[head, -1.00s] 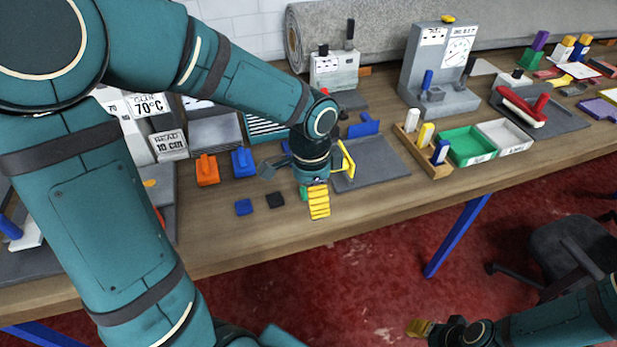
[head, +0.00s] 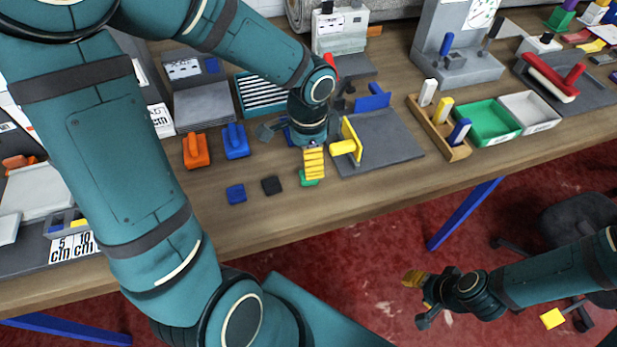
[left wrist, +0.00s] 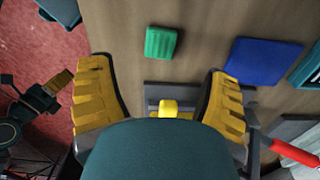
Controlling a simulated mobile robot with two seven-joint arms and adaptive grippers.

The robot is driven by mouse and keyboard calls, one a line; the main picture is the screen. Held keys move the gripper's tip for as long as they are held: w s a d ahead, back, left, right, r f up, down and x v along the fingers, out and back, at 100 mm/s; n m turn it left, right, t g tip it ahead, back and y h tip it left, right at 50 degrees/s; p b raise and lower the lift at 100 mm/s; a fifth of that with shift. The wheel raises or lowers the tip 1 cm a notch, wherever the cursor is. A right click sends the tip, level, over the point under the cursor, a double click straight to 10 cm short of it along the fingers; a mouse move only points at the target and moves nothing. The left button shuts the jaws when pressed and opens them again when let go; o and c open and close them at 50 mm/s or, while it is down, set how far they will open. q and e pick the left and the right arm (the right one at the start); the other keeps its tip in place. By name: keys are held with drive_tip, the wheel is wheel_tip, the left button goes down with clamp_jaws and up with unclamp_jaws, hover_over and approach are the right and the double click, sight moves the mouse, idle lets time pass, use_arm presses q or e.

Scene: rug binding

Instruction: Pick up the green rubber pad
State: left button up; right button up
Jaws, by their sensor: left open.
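The green rubber pad (head: 309,180) lies flat near the front edge of the workbench. It is a small ridged block, partly hidden behind a yellow finger in the head view. In the left wrist view, the green pad (left wrist: 161,43) shows whole, beyond the fingertips and between their lines. My left gripper (head: 314,163) is just above and behind the pad. In the left wrist view, my left gripper (left wrist: 160,78) has its yellow fingers wide apart with nothing between them. My right gripper (head: 421,292) hangs off the bench over the red floor; its opening is unclear.
A black pad (head: 271,186) and a blue pad (head: 236,194) lie left of the green one. A grey plate (head: 395,150) with a yellow upright piece (head: 350,145) stands close on the right. Orange (head: 196,151) and blue (head: 235,141) handled blocks stand behind. Bare wood lies in front.

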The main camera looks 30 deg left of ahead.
use_arm(q)
wheel_tip(320, 180, down, 7)
drive_tip(key=shift+f+b, duration=0.2)
drive_tip(key=shift+b, duration=1.05)
drive_tip(key=shift+r, duration=0.1)
drive_tip(key=c, duration=1.1)
